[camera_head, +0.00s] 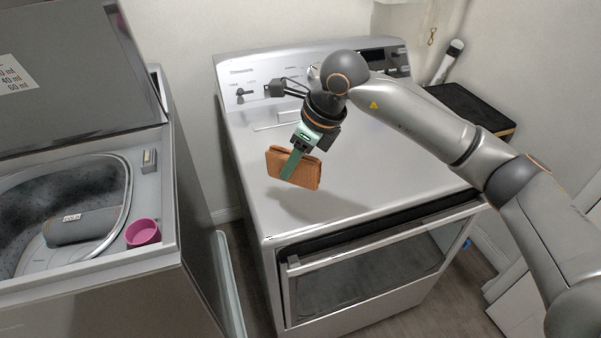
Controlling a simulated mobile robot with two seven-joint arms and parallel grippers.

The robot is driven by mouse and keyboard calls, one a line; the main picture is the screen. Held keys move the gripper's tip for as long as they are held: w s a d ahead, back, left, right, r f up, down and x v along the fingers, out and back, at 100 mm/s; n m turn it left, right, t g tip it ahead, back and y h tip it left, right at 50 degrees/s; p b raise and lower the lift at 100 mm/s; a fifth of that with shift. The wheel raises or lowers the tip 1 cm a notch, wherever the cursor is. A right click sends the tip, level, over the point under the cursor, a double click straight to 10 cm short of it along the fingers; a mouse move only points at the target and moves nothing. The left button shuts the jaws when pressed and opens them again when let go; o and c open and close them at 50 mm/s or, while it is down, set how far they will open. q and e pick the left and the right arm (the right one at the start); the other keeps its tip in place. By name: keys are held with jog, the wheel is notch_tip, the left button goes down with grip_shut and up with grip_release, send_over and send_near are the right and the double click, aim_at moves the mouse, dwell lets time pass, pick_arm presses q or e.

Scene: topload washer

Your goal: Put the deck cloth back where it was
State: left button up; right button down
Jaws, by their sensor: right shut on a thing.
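The deck cloth, a folded orange-brown cloth (309,176), is held by my right gripper (290,166), whose green finger lies across its face. The cloth is tilted and appears to hang above the silver top of the dryer (370,196), with a soft shadow below it. My right arm comes in from the right, over the dryer. The far finger is hidden behind the cloth. My left gripper is out of view.
The open topload washer (165,220) stands at left, with a pink cup (142,233) on its front rim and a grey object marked COLD (85,226) in its drum opening. A dark-topped stand (465,105) is at right. The dryer's top looks clear.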

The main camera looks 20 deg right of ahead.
jog(key=f, duration=0.1)
jog(key=w+d+f, duration=0.1)
jog(key=shift+w+d+f, duration=0.3)
jog(key=shift+w+f, duration=0.05)
jog(key=shift+f, duration=0.05)
jog(key=f, duration=0.1)
jog(key=f+p, duration=0.1)
jog(key=f, duration=0.1)
jog(key=shift+w+d+f, duration=0.1)
jog(key=shift+w+d, duration=0.05)
jog(key=shift+d, duration=0.05)
jog(key=shift+f, duration=0.2)
jog(key=shift+f, duration=0.1)
jog(key=shift+c, duration=2.2)
grip_release()
jog(key=shift+r, duration=0.3)
jog(key=b+v, duration=0.1)
jog(key=v, duration=1)
jog(key=shift+r, duration=0.35)
